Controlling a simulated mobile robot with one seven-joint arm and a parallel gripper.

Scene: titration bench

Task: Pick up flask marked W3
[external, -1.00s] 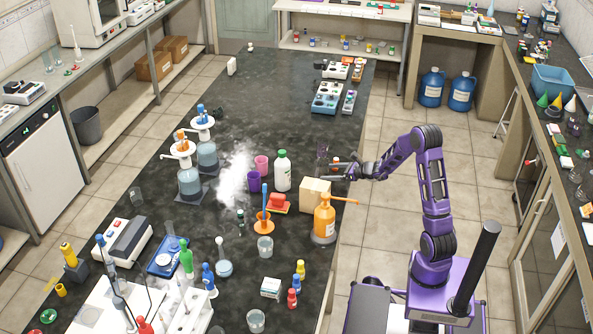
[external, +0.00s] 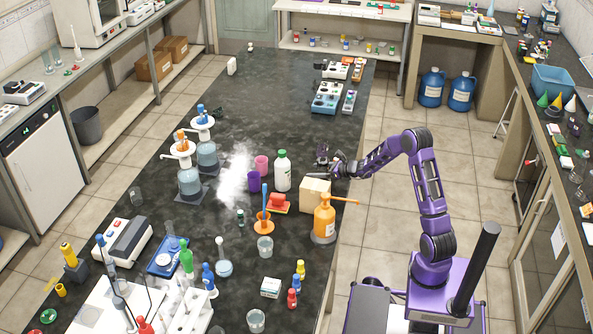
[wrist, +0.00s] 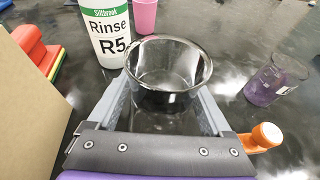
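A clear glass vessel with a wide round rim (wrist: 168,92) stands directly ahead in the wrist view, between the fingertips of my gripper (wrist: 168,112). It looks empty, and no W3 mark is readable on it. My gripper is open around it; I cannot tell whether the fingers touch its sides. In the external view my gripper (external: 322,162) is low over the right edge of the dark bench, just behind a tan box. The glass itself is too faint to make out there.
A white bottle marked Rinse R5 (wrist: 105,32) stands just beyond the glass. The tan box (wrist: 30,115) is close on the left. A beaker with purple liquid (wrist: 272,82) and an orange-and-white object (wrist: 262,136) are on the right. An orange pump bottle (external: 324,222) stands nearer the camera.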

